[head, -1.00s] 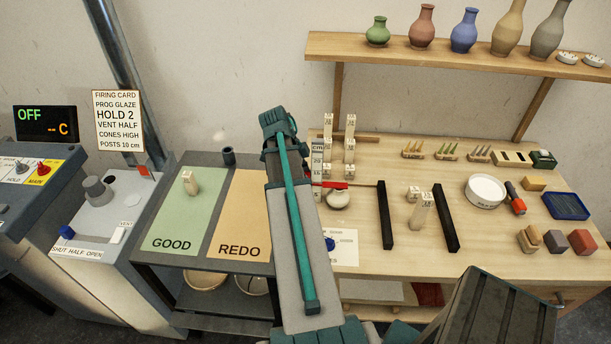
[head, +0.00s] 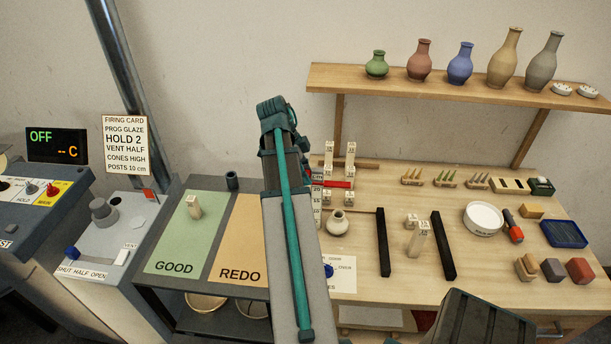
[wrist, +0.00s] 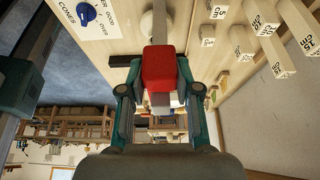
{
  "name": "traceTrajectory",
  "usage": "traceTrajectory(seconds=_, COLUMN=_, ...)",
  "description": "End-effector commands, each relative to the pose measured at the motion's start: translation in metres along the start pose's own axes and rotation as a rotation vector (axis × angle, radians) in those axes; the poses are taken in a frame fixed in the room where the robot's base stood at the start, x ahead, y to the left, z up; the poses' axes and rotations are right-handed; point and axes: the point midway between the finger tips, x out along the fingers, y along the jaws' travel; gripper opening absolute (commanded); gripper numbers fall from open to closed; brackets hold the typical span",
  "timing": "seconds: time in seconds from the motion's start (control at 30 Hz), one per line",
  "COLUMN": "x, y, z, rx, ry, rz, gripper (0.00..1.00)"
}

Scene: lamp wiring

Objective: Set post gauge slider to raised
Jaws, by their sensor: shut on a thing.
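The red post gauge slider (head: 338,184) shows just right of my arm in the head view, near the top of the upright pale gauge scale (head: 317,196). In the wrist view the red slider block (wrist: 158,68) sits between the two fingers of my gripper (wrist: 158,88), which is shut on it. A grey metal strip runs past the block there. In the head view my forearm hides the fingers and part of the gauge.
A small cream vase (head: 337,222) stands just below the slider. Several upright labelled posts (head: 350,160) stand close behind. A card with a blue knob (head: 328,271) lies in front. Black bars (head: 383,243) lie to the right.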

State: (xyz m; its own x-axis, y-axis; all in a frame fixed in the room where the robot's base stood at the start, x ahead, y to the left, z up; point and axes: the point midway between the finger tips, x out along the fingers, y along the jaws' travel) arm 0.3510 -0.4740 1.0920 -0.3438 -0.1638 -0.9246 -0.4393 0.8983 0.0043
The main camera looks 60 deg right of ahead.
Motion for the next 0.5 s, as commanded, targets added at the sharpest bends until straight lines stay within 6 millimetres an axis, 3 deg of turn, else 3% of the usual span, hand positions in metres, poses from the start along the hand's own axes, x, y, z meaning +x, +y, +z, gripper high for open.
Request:
traceTrajectory(seconds=0.03, x=-0.0036, y=-0.0021, z=-0.0017, rx=0.002, ry=0.004, rz=-0.005, gripper=0.00)
traceTrajectory(seconds=0.07, x=-0.0038, y=-0.0022, z=-0.0018, rx=0.002, ry=0.004, rz=-0.005, gripper=0.37)
traceTrajectory(seconds=0.2, x=-0.0033, y=-0.0020, z=-0.0015, rx=0.002, ry=0.003, rz=-0.005, gripper=0.58)
traceTrajectory(seconds=0.5, x=-0.0029, y=-0.0015, z=-0.0010, rx=0.001, ry=0.002, rz=-0.004, gripper=0.58)
